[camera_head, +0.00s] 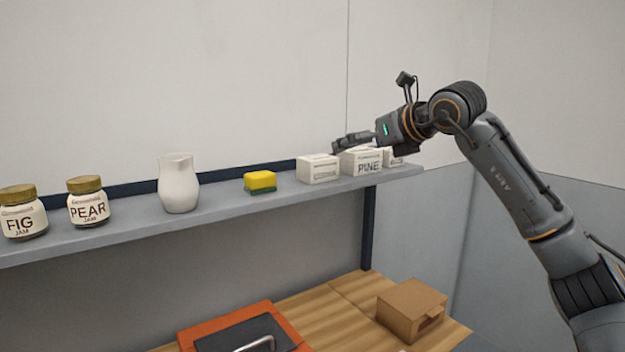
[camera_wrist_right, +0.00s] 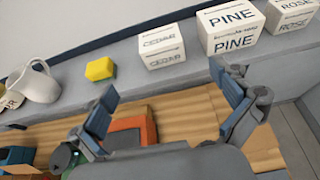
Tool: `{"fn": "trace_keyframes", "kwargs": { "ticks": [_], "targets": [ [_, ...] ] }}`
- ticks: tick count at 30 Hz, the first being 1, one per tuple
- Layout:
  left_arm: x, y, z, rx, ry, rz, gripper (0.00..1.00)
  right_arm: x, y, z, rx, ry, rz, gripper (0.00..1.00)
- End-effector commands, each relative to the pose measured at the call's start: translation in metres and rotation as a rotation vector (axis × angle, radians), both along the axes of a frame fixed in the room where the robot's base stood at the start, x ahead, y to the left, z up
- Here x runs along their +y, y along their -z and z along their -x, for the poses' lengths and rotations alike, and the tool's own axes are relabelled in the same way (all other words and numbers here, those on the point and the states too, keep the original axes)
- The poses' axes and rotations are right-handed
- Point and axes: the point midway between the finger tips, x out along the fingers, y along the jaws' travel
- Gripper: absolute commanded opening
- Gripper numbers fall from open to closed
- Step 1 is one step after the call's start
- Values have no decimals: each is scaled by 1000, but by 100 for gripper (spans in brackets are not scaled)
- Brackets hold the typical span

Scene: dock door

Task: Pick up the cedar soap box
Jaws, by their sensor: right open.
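The cedar soap box is a small white carton with CEDAR lettering in the right wrist view (camera_wrist_right: 163,47); in the head view it is the leftmost white box (camera_head: 318,169) on the shelf, its print too small to read. My right gripper (camera_head: 345,145) is above and behind the white boxes in the head view. In the right wrist view its two fingers (camera_wrist_right: 163,80) are spread wide and empty, with the cedar box beyond them, apart from both. My left gripper is not in view.
The pine box (camera_head: 361,162) stands right of the cedar box, then the rose box (camera_wrist_right: 292,16). A yellow-green sponge (camera_head: 260,181), white pitcher (camera_head: 178,184) and two jam jars (camera_head: 88,202) stand left on the grey shelf (camera_head: 225,199). A cardboard box (camera_head: 408,305) sits below.

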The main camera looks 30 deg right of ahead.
Motion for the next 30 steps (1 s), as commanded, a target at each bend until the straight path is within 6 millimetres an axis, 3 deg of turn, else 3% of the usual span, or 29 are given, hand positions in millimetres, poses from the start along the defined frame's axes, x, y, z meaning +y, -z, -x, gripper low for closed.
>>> {"fn": "trace_keyframes", "kwargs": {
  "ticks": [1, 5, 15, 20, 30],
  "targets": [
    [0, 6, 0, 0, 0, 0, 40, 0, 6, -1, 0, 0, 0, 100],
    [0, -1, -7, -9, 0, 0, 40, 2, 8, -12, 2, -1, 0, 100],
    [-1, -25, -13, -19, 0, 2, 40, 10, 31, -69, 1, -1, -2, 100],
    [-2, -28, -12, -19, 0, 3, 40, 12, 36, -79, 0, -1, 1, 100],
    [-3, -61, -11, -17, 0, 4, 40, 17, 48, -120, 2, -1, -2, 100]
  ]
}}
